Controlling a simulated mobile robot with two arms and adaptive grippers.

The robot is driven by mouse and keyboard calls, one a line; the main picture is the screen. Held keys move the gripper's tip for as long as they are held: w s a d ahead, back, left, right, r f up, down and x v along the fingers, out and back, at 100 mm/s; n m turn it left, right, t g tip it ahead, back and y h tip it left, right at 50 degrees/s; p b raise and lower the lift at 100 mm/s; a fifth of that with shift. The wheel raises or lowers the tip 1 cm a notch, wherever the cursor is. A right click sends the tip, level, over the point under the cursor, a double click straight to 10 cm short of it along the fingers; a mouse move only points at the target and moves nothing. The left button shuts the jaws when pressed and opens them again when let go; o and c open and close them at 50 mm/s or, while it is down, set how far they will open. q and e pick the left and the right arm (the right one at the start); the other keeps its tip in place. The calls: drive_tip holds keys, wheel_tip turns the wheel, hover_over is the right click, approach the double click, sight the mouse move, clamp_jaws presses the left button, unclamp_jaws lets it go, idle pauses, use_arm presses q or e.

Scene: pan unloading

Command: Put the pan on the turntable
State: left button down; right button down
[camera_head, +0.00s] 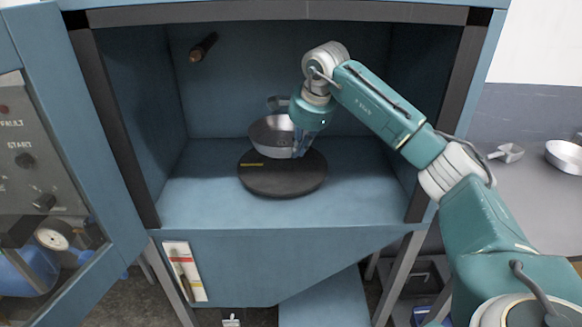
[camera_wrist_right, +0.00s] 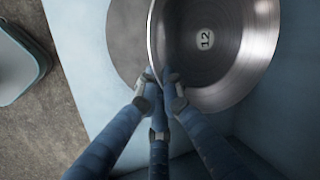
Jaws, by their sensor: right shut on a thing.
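The silver metal pan (camera_head: 272,137) is in the open blue cabinet, over the rear part of the dark round turntable (camera_head: 282,184). I cannot tell whether it touches the turntable. My right gripper (camera_head: 299,150) is shut on the pan's near right rim in the head view. The right wrist view shows its fingers (camera_wrist_right: 163,82) pinching the rim of the pan (camera_wrist_right: 250,75), which has a round "12" label inside. There, the grey turntable (camera_wrist_right: 125,38) lies beyond the pan's left edge, partly covered by it. My left gripper is not in view.
The cabinet floor (camera_head: 205,195) is clear around the turntable. Side walls and dark front posts frame the opening. An open door with a control panel (camera_head: 40,170) stands at left. A grey counter (camera_head: 535,195) at right holds another pan (camera_head: 566,156) and a scoop-like item (camera_head: 508,153).

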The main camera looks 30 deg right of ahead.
wheel_tip(320, 180, down, 3)
drive_tip(key=shift+f, duration=0.2)
wheel_tip(320, 180, down, 4)
drive_tip(key=shift+r+p, duration=0.2)
drive_tip(key=shift+p, duration=0.45)
drive_tip(key=c, duration=2)
unclamp_jaws()
drive_tip(key=shift+f, duration=0.1)
drive_tip(key=shift+o, duration=0.4)
drive_tip(key=shift+s+r, duration=0.15)
drive_tip(key=shift+r, duration=0.25)
drive_tip(key=b+v, duration=0.2)
drive_tip(key=v, duration=0.9)
